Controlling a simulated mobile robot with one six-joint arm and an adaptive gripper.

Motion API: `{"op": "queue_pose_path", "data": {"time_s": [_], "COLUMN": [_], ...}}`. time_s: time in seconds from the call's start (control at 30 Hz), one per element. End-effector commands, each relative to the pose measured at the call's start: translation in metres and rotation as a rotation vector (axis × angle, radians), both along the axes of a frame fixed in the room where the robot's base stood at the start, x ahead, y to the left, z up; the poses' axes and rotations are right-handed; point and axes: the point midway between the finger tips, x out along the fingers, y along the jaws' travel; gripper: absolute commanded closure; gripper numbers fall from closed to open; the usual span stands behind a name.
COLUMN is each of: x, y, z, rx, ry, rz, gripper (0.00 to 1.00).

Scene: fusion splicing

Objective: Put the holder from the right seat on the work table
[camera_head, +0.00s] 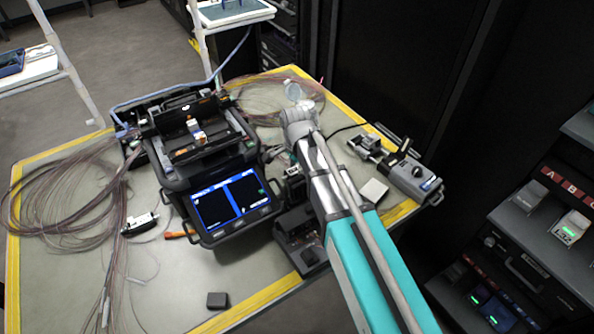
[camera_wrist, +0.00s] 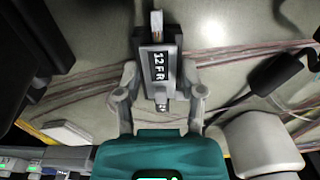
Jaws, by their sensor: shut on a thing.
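My gripper (camera_wrist: 160,78) is shut on a small grey and black holder (camera_wrist: 157,62) marked "12FR", with its fingers on both sides of it. A pale piece sticks out of the holder's far end. In the wrist view the grey work table (camera_wrist: 225,22) and fibre strands show behind the holder; I cannot tell whether it touches the table. In the head view my arm reaches over the work table (camera_head: 190,285), right of the black splicer (camera_head: 165,170) with its lit screen; my gripper and the held holder are not clear there. The right seat is not clearly seen.
Fibre coils (camera_head: 70,195) cover the table's left side. A small silver and black piece (camera_head: 140,223) lies left of the screen. A black device (camera_head: 297,235) stands beside my arm, and a grey tool (camera_head: 410,178) lies at right. The front left tabletop is mostly free.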

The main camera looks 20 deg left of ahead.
Motion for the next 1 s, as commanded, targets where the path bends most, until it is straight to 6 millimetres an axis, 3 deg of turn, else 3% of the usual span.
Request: {"op": "queue_pose_path", "data": {"time_s": [0.37,0.4,0.57,1.0], "x": [0.0001,0.0001,0.0001,0.0001], "y": [-0.0002,-0.0002,-0.0002,-0.0001], "z": [-0.0031,-0.0032,-0.0023,-0.0018], "rx": [0.000,0.000,0.000,0.000], "ry": [0.000,0.000,0.000,0.000], "rz": [0.000,0.000,0.000,0.000], "gripper": [1.00,0.47,0.18,0.15]}}
